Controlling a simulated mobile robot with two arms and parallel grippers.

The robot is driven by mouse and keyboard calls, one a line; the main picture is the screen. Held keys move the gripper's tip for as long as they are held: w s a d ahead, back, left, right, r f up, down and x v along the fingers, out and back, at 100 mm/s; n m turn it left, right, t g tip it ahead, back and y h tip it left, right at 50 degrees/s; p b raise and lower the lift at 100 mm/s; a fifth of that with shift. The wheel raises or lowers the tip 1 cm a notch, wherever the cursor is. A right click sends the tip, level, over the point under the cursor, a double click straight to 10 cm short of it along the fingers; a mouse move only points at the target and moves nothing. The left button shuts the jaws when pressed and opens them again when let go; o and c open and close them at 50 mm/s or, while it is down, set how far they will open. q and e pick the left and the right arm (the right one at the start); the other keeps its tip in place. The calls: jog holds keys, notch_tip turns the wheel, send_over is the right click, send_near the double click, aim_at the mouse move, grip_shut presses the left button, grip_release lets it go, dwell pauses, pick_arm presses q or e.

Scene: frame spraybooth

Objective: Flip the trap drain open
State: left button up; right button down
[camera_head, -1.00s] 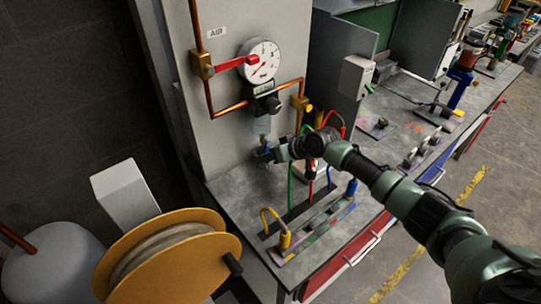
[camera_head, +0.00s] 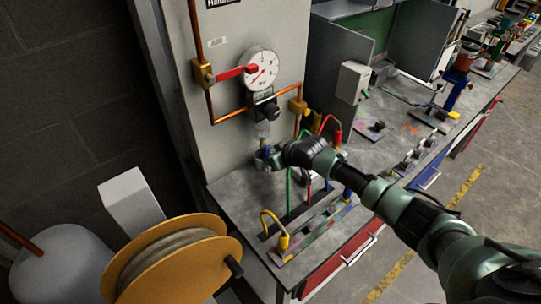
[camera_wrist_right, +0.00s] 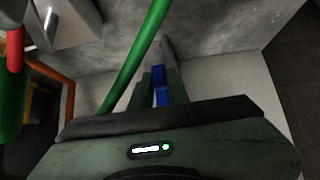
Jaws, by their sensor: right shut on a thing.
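The water trap (camera_head: 262,128), a clear bowl, hangs under a black regulator (camera_head: 266,106) on the grey panel. A small blue part, which looks like the trap drain (camera_wrist_right: 159,87), sits between my right fingers in the right wrist view. My right gripper (camera_head: 267,157) is just below the bowl, with its arm coming in from the right, and is shut on this blue part. The fingers hide most of it, so I cannot tell its angle. My left gripper is in neither view.
A round gauge (camera_head: 262,68) and a red-handled valve (camera_head: 232,73) are above. A green hose (camera_wrist_right: 136,60) passes close to the gripper. Colored hoses stand in a rack on the grey bench (camera_head: 232,190). A yellow reel (camera_head: 165,262) is at lower left.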

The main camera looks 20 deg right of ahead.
jog(key=c, duration=1.4)
grip_release()
jog(key=shift+o, duration=0.2)
jog(key=shift+d+r, duration=0.1)
jog(key=b+v, duration=0.1)
jog(key=v, duration=0.6)
jog(key=shift+s+r, duration=0.2)
jog(key=shift+s, duration=0.05)
